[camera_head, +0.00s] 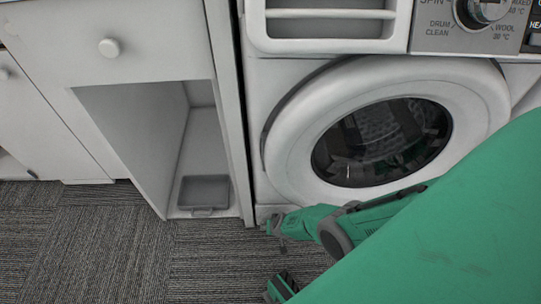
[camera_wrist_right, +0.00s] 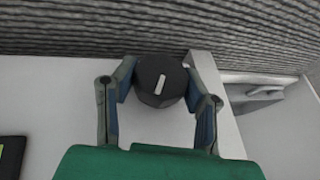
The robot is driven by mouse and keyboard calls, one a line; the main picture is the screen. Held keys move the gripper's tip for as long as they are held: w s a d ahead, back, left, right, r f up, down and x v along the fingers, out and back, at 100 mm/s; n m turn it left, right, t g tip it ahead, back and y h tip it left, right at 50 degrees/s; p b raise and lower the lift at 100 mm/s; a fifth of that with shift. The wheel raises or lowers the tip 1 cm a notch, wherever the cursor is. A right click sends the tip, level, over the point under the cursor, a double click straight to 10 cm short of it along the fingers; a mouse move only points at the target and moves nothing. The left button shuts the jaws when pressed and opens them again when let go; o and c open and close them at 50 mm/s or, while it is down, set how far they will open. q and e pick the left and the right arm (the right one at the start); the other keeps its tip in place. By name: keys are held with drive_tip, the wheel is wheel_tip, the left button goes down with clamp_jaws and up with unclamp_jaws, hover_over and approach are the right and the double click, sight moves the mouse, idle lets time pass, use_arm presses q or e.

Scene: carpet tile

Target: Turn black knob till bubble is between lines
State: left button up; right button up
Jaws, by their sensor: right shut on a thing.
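A black knob with a white line mark (camera_wrist_right: 159,84) sits low by the machine's bottom edge, above the carpet in the right wrist view. My right gripper (camera_wrist_right: 158,92) is shut on it, with one finger on each side. In the head view my right gripper (camera_head: 275,226) is at the bottom left corner of the white washing machine (camera_head: 285,130); the knob is too small to make out there. A black item with a green patch (camera_wrist_right: 10,155) shows at the left edge of the wrist view; I cannot make out a bubble or lines.
A white cabinet (camera_head: 140,50) with an open bay stands left of the machine. A grey tray (camera_head: 203,192) lies in the bay. Grey carpet (camera_head: 120,260) is clear in front. A control dial (camera_head: 484,10) is at the top right. My green arm covers the lower right.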

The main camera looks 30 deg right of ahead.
drive_tip(key=o, duration=1.2)
drive_tip(key=shift+r, duration=0.1)
drive_tip(key=shift+w+a, duration=0.1)
drive_tip(key=shift+w, duration=0.05)
